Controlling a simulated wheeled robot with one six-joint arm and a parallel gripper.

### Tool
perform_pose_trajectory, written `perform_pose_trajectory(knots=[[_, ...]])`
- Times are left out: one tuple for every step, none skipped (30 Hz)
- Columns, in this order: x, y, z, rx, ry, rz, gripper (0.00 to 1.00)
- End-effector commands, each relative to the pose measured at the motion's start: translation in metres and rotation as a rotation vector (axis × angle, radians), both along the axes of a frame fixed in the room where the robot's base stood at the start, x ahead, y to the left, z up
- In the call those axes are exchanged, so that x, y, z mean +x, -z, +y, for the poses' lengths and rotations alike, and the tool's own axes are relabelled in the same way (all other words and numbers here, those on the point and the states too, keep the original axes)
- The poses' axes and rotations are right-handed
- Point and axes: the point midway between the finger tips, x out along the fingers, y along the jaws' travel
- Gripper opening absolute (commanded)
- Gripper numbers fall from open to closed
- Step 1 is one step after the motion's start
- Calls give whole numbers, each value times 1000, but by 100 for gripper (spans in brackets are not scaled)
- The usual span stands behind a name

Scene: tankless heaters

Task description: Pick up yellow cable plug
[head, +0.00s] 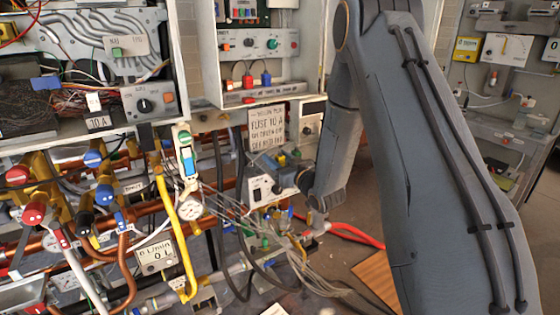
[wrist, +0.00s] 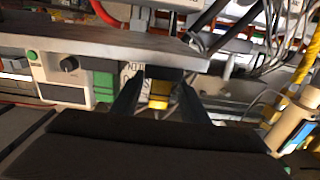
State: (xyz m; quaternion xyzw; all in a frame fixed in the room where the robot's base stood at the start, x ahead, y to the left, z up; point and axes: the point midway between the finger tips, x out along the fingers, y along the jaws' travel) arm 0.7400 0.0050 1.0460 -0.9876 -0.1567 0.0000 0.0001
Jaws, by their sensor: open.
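A small yellow block, which looks like the yellow cable plug (wrist: 158,95), shows between the two dark fingers of my gripper (wrist: 157,101) in the wrist view. The fingers stand apart, one on each side of it, and I cannot tell whether either touches it. A dark part sits just above the yellow block, and its lower end is partly hidden by my gripper. In the head view, my gripper (head: 277,170) is at the end of my arm, by a white control box, with a small patch of yellow close to it.
A grey ledge (wrist: 100,43) runs close above the fingers in the wrist view. A panel with a black knob (wrist: 69,64) and green blocks is to the left. In the head view, copper pipes, hanging cables and red-handled valves (head: 33,211) crowd the left.

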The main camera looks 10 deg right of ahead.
Motion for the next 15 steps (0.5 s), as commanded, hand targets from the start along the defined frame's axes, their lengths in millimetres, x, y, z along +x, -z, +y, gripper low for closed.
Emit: perform_pose_trajectory(knots=[[6, -1, 2, 0, -1, -1, 41], [9, -1, 3, 0, -1, -1, 41], [11, 0, 4, 0, -1, 0, 41], [13, 0, 4, 0, -1, 1, 41], [14, 0, 4, 0, 0, 1, 41], [15, 0, 5, 0, 0, 0, 41], [15, 0, 4, 0, 0, 0, 41], [15, 0, 4, 0, 0, 0, 41], [15, 0, 4, 0, 0, 0, 41], [15, 0, 4, 0, 0, 0, 41], [15, 1, 4, 0, 0, 0, 41], [15, 1, 4, 0, 0, 0, 39], [15, 1, 4, 0, 0, 0, 34], [15, 0, 4, 0, 0, 0, 29], [15, 0, 4, 0, 0, 0, 22]])
